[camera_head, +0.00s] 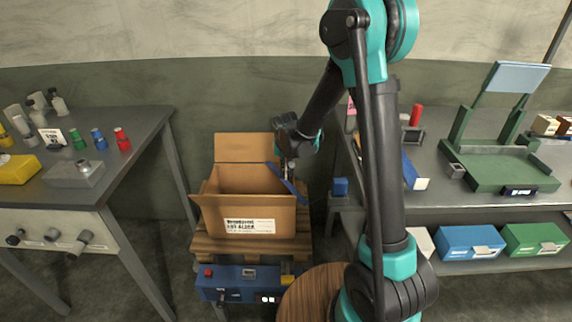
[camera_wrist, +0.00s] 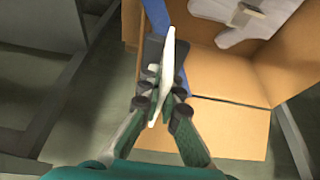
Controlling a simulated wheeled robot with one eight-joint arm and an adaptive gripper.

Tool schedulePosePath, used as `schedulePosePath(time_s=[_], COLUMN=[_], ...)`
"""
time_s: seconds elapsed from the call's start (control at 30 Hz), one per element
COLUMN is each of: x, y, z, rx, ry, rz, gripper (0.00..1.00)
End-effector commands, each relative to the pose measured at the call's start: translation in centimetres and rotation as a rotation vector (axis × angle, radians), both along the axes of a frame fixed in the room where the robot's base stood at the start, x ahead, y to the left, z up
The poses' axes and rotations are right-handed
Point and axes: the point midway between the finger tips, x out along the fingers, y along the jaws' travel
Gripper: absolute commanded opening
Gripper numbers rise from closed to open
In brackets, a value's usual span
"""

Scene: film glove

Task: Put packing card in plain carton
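The plain carton (camera_head: 249,218) is an open brown box with a white printed label, standing on a wooden pallet. My gripper (camera_head: 288,172) is at its right rim, pointing down. In the wrist view my gripper (camera_wrist: 163,110) is closed on a thin white piece (camera_wrist: 168,60) seen edge-on, apparently the packing card. A blue strip (camera_head: 287,184) slants across the carton's right rim below my gripper; blue (camera_wrist: 155,14) also shows behind the white piece. I cannot tell whether the blue belongs to the card. The carton's inside (camera_wrist: 225,70) is beside the gripper and holds a pale shape (camera_wrist: 235,15).
A left table (camera_head: 110,165) carries bottles, coloured cylinders and a yellow item. The right bench (camera_head: 440,195) holds a green stand (camera_head: 490,165), with blue (camera_head: 470,241) and green (camera_head: 535,238) boxes below. A blue control unit (camera_head: 240,282) stands before the pallet.

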Motion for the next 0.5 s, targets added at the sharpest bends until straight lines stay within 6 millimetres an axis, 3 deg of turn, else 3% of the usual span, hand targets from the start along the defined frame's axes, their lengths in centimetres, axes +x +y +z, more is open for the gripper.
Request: schedulePosePath(time_s=[0.33,0.5], x=[-0.01,-0.01], y=[0.00,0.00], z=[0.02,0.02], rx=[0.000,0.000], ry=[0.000,0.000], rz=[0.000,0.000], gripper=[0.00,0.23])
